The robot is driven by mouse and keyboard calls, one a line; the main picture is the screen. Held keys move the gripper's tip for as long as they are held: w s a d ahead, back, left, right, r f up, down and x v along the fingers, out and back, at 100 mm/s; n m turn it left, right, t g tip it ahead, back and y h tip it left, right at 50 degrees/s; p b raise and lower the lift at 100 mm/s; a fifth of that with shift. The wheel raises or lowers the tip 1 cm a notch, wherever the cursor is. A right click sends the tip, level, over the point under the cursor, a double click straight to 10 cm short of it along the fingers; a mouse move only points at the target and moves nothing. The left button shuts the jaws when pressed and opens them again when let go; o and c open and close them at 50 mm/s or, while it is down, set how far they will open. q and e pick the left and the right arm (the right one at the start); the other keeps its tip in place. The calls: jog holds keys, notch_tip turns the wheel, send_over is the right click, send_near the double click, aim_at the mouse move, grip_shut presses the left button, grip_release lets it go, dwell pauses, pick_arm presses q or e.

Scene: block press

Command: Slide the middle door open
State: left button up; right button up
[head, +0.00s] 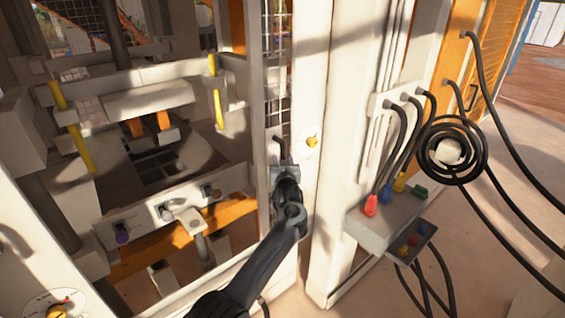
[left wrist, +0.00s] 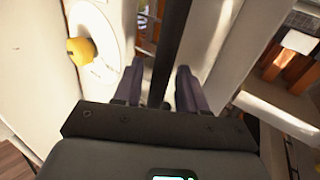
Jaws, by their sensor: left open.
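A narrow mesh door panel (head: 277,60) stands upright beside a white post in the middle of the head view. I cannot tell for sure that it is the middle door. Part of its mesh also shows in the left wrist view (left wrist: 147,22). My left gripper (head: 281,160) is at the lower part of this panel, and its fingers are partly hidden. In the left wrist view, the two fingers (left wrist: 156,85) are apart, with a dark upright bar (left wrist: 170,40) running between them. I cannot tell whether they touch it. My right gripper is not in view.
A yellow knob (head: 312,142) on a round white plate sits on the post just right of my left gripper. The press opening (head: 160,165) with yellow bars is at left. A control box (head: 385,222) and black cables (head: 452,150) are at right.

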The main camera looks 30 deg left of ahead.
pick_arm(q)
jog(key=shift+s, duration=0.1)
jog(key=p+v, duration=0.1)
jog(key=v, duration=0.9)
jog(key=shift+s+d, duration=0.25)
